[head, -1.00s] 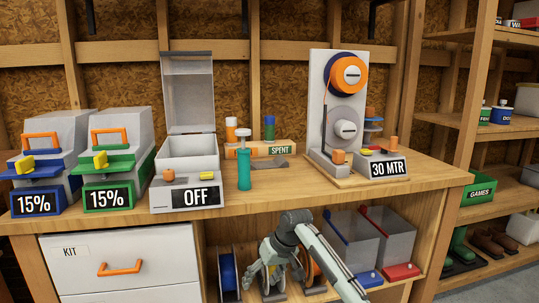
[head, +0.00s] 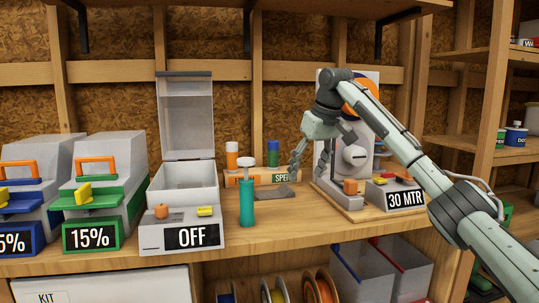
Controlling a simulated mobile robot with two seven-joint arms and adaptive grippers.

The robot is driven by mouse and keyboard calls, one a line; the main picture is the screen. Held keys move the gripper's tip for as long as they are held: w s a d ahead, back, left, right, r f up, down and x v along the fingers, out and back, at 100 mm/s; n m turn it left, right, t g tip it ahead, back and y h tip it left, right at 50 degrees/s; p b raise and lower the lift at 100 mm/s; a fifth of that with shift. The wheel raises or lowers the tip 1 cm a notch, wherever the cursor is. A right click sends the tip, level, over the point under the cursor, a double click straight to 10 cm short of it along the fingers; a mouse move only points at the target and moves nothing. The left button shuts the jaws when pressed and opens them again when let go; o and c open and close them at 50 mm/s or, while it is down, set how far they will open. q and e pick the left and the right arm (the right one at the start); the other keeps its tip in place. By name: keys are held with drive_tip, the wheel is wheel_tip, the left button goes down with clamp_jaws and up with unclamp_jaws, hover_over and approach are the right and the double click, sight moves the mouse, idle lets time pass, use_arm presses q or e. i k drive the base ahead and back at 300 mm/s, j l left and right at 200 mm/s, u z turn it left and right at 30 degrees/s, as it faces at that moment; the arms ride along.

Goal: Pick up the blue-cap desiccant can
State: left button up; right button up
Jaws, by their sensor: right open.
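My left gripper is out of view.
The filament stand (head: 356,155) is close behind my right arm.

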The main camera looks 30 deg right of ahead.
sight(273, 146)
drive_tip(key=i+l, duration=0.15)
drive_tip(key=i, duration=0.25)
drive_tip(key=i+l, duration=0.15)
drive_tip(key=i, duration=0.2)
drive_tip(key=i+l, duration=0.1)
drive_tip(key=i, duration=0.3)
